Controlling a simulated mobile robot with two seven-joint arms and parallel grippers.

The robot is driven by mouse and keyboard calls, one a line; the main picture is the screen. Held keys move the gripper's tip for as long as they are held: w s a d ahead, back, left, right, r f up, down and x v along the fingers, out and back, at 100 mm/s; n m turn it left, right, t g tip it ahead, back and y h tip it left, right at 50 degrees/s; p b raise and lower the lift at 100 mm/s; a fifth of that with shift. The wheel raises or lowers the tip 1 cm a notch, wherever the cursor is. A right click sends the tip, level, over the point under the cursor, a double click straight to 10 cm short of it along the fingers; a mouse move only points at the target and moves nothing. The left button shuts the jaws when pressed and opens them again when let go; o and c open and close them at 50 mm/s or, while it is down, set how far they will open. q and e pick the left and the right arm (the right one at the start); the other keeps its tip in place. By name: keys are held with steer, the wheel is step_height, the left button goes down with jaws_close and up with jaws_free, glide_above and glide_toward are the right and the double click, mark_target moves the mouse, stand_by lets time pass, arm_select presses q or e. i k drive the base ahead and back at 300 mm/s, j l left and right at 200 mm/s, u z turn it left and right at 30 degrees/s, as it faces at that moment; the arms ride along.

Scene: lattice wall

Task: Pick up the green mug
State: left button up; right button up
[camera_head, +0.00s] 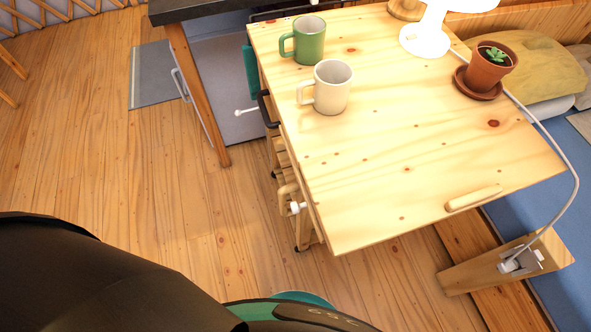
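The green mug (309,42) stands upright near the far left corner of the light wooden table (400,170). Its handle points left. A cream mug (332,87) stands upright just in front of it and slightly to the right, its handle also to the left. A dark part of my own body fills the lower left of the view, well short of the table. Neither of my grippers is in view.
A potted succulent (490,68) on a saucer and a white lamp base (425,38) stand at the table's far right. A wooden rod (473,198) lies near the front right edge. The table's middle is clear. Open wooden floor (120,170) lies left.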

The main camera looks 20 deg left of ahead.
mark_target(302, 43)
steer(key=z, duration=0.2)
steer(key=i+j+z, duration=0.1)
steer(key=j+z, duration=1.25)
steer(key=z, duration=0.15)
